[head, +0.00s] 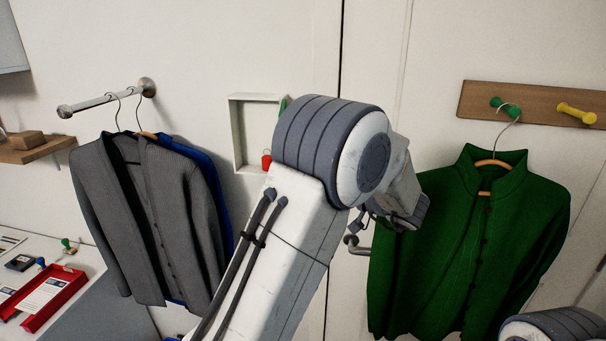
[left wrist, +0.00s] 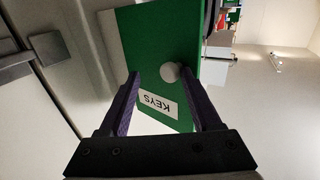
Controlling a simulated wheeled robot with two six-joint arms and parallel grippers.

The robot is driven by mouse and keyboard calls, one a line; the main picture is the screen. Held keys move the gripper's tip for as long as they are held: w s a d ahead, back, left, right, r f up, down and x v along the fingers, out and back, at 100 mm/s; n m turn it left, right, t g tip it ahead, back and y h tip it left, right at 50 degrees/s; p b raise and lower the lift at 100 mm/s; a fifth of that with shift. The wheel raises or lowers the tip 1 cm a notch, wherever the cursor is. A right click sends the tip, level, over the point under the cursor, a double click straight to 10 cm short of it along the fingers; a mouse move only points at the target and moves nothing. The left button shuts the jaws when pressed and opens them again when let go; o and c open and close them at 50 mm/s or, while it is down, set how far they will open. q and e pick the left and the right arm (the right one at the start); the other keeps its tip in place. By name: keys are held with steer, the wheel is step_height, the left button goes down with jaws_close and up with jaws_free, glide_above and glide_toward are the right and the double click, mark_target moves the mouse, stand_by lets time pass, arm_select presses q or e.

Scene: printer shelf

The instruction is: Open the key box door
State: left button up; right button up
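The key box (head: 236,135) is a shallow white box on the wall in the head view, partly hidden behind my left arm. Its front looks open, and a green sliver of its door (head: 283,104) shows at its right edge. In the left wrist view the green door (left wrist: 215,30) bears a white KEYS label (left wrist: 158,106) and a round white knob (left wrist: 170,72). My left gripper (left wrist: 163,76) is open, its fingers spread on either side of the knob with gaps visible. In the head view this gripper is hidden. My right gripper is out of view.
A grey cardigan (head: 150,210) hangs on a rail (head: 100,100) left of the box. A green jacket (head: 480,240) hangs from a wooden peg board (head: 540,103) at right. A red tray (head: 45,297) lies at lower left. A door handle (head: 356,245) sits beside my arm.

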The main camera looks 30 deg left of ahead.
arm_select(q)
steer(key=s+d+b, duration=0.1)
steer(key=d+b, duration=0.2)
steer(key=d, duration=0.6)
steer(key=shift+s+d, duration=0.25)
steer(key=shift+d, duration=0.05)
steer(key=shift+a, duration=0.1)
